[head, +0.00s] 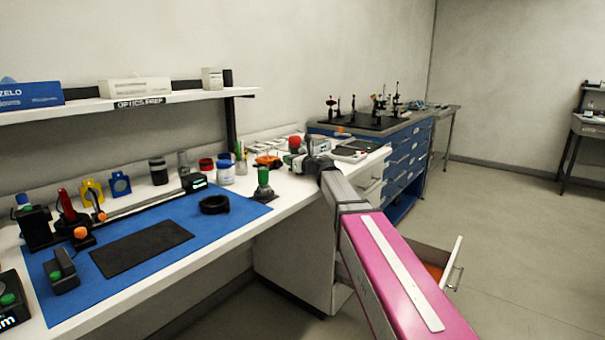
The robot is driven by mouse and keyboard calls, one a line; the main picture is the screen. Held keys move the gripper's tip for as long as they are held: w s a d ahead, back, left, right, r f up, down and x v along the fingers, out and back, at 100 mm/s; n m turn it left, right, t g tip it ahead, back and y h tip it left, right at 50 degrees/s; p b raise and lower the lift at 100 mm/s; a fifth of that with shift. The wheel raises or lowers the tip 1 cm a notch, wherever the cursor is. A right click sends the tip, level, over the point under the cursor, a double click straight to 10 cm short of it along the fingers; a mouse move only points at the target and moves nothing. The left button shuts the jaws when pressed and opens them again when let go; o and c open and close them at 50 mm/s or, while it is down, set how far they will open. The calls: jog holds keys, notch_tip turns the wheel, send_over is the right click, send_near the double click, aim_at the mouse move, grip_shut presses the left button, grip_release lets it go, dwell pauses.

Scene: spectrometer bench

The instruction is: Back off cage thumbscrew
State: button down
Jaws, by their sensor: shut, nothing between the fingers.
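I cannot make out a cage thumbscrew for certain at this size. Small dark post-mounted optics (380,106) stand on a black breadboard on the blue drawer cabinet. On the near bench, a dark post with a green top (263,178) stands at the right edge of the blue mat, and a red rounded knob (295,143) shows just behind my gripper. My arm reaches from the lower right to the bench's right part. My gripper (294,160) is small at its far end, shut and empty, close to an orange item (268,161); whether they touch is unclear.
The blue mat (170,262) holds a black pad (141,248), a black ring (214,204) and knobbed fixtures at left. Jars (225,172) stand behind it. A shelf (130,102) overhangs the bench. An open drawer (440,268) juts out at right; floor beyond is clear.

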jog(key=shift+w+a+r, duration=0.1)
jog(key=shift+w+a, duration=0.55)
jog(key=shift+a, duration=0.05)
jog(key=shift+w, duration=0.15)
jog(key=shift+s+a, duration=0.45)
jog(key=shift+s, duration=0.05)
dwell(0.5)
jog(key=shift+s+a, duration=0.15)
jog(key=shift+s, duration=0.2)
dwell(0.5)
jog(key=shift+r, duration=0.25)
jog(key=shift+v, duration=2.8)
jog(key=shift+s+d+f, duration=0.1)
jog(key=shift+s+d, duration=0.2)
